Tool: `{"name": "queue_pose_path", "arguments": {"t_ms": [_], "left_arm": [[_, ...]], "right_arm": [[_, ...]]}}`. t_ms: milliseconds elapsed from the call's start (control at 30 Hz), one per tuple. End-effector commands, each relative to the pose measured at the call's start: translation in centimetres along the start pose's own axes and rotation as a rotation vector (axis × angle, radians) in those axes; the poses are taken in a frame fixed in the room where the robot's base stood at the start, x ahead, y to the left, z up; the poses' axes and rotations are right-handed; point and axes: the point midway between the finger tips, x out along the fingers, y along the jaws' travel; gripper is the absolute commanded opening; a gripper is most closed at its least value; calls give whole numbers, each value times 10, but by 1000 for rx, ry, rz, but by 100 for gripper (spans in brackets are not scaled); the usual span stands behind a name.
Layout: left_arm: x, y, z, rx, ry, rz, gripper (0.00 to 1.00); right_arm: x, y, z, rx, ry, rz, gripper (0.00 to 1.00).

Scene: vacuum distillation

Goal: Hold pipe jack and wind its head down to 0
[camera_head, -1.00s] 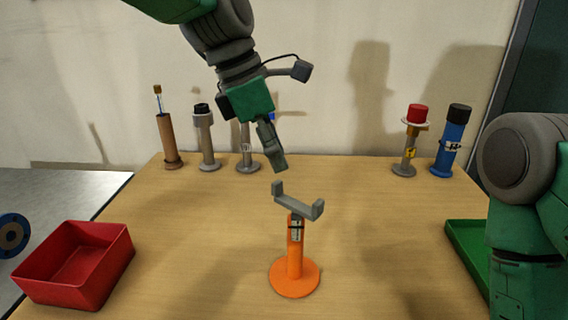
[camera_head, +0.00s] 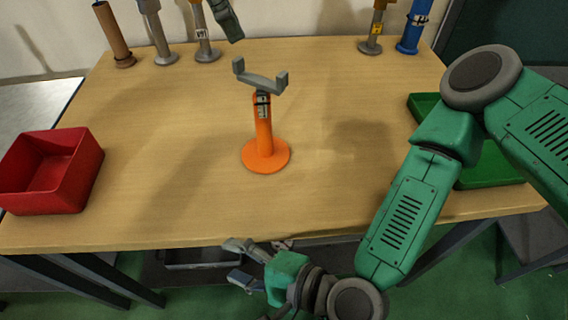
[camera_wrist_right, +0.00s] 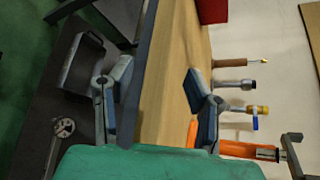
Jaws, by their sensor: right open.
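The pipe jack (camera_head: 264,130) stands upright mid-table, with an orange round base and post and a grey forked head (camera_head: 260,78) that is raised above the post. It also shows in the right wrist view (camera_wrist_right: 240,149). My left gripper (camera_head: 230,25) is at the top edge of the head view, above and behind the jack's head, apart from it. Only its finger end shows, so its opening is hidden. My right gripper (camera_head: 237,261) is open and empty, low in front of the table's front edge. Its spread fingers show in the right wrist view (camera_wrist_right: 158,98).
A red bin (camera_head: 50,172) is at the left and a green tray (camera_head: 490,165) at the right, partly behind my right arm. Several stands line the back, including a brown one (camera_head: 112,35) and a blue one (camera_head: 414,28). The table around the jack is clear.

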Motion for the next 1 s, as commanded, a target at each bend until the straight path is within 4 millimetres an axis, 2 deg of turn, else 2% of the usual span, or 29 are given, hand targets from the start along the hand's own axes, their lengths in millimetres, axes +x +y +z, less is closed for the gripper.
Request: {"name": "queue_pose_path", "arguments": {"t_ms": [33,100,200,300,400,533,667,1000], "left_arm": [[0,0,0,0,0,0,34],[0,0,0,0,0,0,34],[0,0,0,0,0,0,34],[0,0,0,0,0,0,34],[0,0,0,0,0,0,34],[0,0,0,0,0,0,34],[0,0,0,0,0,0,34],[0,0,0,0,0,0,34]], "right_arm": [[4,-22,-8,162,40,-103,45],[5,-51,-23,380,80,-248,45],[-2,-86,-49,653,114,-449,45],[-13,-111,-74,865,125,-623,45],[-25,-126,-94,1007,123,-753,45],[-34,-136,-109,1102,113,-848,45],[-31,-143,-116,1124,109,-874,45],[10,-176,-145,1121,109,-872,45]]}}
